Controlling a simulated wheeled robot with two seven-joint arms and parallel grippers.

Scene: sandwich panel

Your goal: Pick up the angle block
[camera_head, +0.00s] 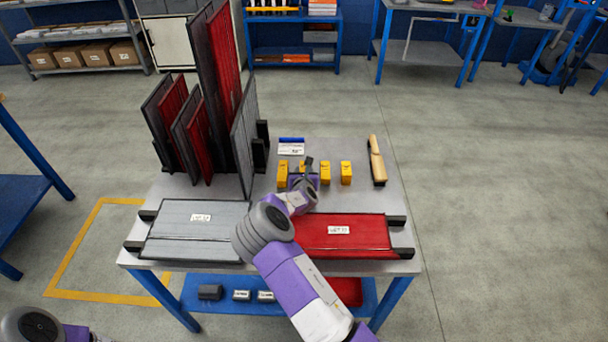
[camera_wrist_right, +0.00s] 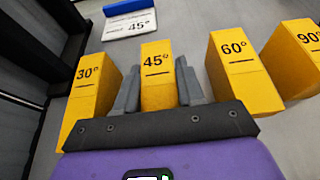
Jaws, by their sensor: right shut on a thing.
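Several yellow angle blocks stand in a row on the table. In the right wrist view they are marked 30° (camera_wrist_right: 88,95), 45° (camera_wrist_right: 158,85), 60° (camera_wrist_right: 243,75) and 90° (camera_wrist_right: 300,55). My right gripper (camera_wrist_right: 158,92) has its fingers on both sides of the 45° block and is shut on it. In the head view my right gripper (camera_head: 307,166) is over the row and partly covers the 45° block. A card (camera_wrist_right: 128,22) reading 45° lies behind the row; it also shows in the head view (camera_head: 291,148). My left gripper is out of view.
Upright grey and red panels (camera_head: 222,60) stand in racks at the table's left. A grey panel (camera_head: 185,235) and a red panel (camera_head: 350,243) lie in front. A wooden-handled tool (camera_head: 376,160) lies right of the blocks. The neighbouring blocks are close to my fingers.

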